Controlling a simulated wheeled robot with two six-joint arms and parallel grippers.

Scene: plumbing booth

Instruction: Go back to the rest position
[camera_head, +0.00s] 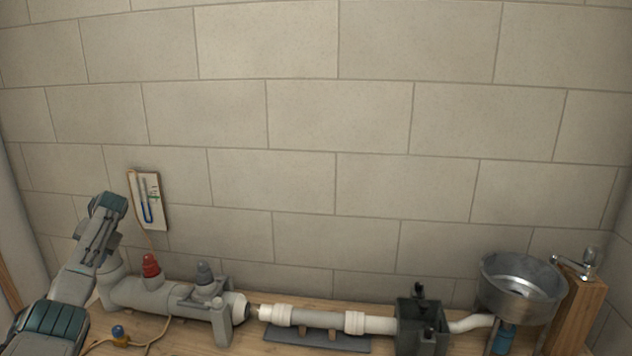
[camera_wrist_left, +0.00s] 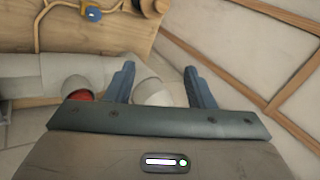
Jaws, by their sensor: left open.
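My left gripper (camera_wrist_left: 160,82) is open in the left wrist view, its two dark blue fingers apart with nothing between them. Beyond the fingers are a grey pipe elbow (camera_wrist_left: 152,92) and, partly hidden by the gripper body, a red cap (camera_wrist_left: 80,95). In the head view my left arm (camera_head: 70,285) comes in from the lower left and rises to a teal joint in front of the wall, above the left end of the pipe. The fingers cannot be made out there. My right gripper is not in view.
A grey pipe assembly (camera_head: 150,295) with the red cap (camera_head: 150,265) lies along the bench. Right of it are a white pipe (camera_head: 378,324), a dark box (camera_head: 408,335) and a metal bowl (camera_head: 521,285). A gauge board (camera_head: 148,200) hangs on the wall. Above the bench is free.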

